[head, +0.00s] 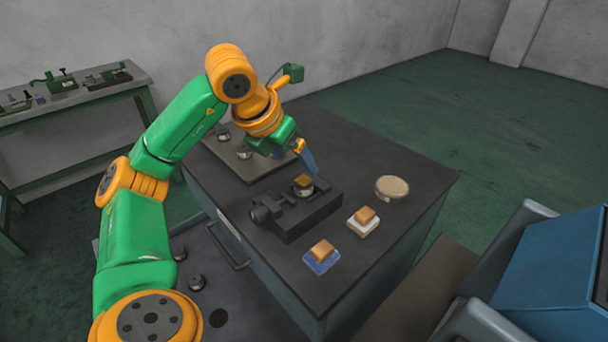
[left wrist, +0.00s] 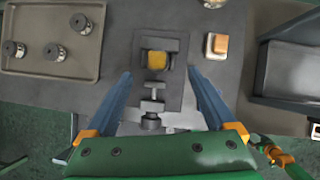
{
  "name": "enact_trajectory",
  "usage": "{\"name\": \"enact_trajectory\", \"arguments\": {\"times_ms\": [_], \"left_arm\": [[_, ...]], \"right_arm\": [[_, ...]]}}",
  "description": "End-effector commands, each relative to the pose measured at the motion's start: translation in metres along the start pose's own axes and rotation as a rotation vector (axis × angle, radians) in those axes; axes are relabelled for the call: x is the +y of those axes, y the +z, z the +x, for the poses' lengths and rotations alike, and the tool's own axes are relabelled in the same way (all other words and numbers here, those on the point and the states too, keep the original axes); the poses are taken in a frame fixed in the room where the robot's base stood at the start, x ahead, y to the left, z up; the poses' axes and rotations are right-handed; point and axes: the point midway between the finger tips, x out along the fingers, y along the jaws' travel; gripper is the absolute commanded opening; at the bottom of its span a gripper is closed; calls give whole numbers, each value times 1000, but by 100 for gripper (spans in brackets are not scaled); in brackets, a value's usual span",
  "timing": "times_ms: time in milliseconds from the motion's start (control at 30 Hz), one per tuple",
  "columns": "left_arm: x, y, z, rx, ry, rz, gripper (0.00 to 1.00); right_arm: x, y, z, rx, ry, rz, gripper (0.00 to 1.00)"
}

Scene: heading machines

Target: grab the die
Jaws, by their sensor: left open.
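A short round piece, which looks like the die (head: 303,191), sits in the jaws of a dark vise (head: 310,214) on the cabinet top. A yellow-tan piece covers its top; in the left wrist view only this yellow top (left wrist: 157,61) shows clearly between the vise jaws (left wrist: 172,98). My left gripper (head: 306,158) is open and empty, above and a little behind the vise. In the left wrist view its blue fingers (left wrist: 160,73) stand wide apart on either side of the vise, with the die ahead between them. My right gripper is not in view.
A tray (left wrist: 50,80) with several similar round pieces lies beside the vise. Tan blocks rest on a white pad (head: 362,226) and a blue pad (head: 321,262). A round tan disc (head: 392,187) lies right of the vise. A blue bin (head: 555,265) stands at right.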

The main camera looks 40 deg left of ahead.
Motion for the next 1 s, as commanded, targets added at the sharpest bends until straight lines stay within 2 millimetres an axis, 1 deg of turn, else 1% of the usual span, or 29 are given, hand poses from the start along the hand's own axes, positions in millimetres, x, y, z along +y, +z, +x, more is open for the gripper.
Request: {"name": "enact_trajectory", "arguments": {"times_ms": [33,67,167,267,433,500,600,767,800,867,900,967,1000], "left_arm": [[0,-7,12,0,0,0,89],[0,-8,15,0,0,0,89],[0,-9,20,1,-1,0,89],[0,-9,32,4,0,1,89],[5,-10,64,6,1,0,89],[4,-9,76,4,-2,1,89],[4,-8,83,2,-1,1,89],[4,-8,84,0,-1,1,89],[4,-8,83,0,-1,1,84],[4,-8,83,0,-1,1,68],[4,-8,83,0,-1,1,57],[4,-8,83,0,-1,1,41],[4,-8,83,0,-1,1,30]], "right_arm": [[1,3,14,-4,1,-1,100],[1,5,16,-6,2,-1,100],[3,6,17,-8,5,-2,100],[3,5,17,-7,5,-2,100],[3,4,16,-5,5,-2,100],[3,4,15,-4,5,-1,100],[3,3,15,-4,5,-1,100],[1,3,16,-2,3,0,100],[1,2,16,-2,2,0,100],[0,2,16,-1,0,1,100],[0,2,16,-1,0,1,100],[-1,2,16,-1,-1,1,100],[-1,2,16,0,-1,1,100]]}}
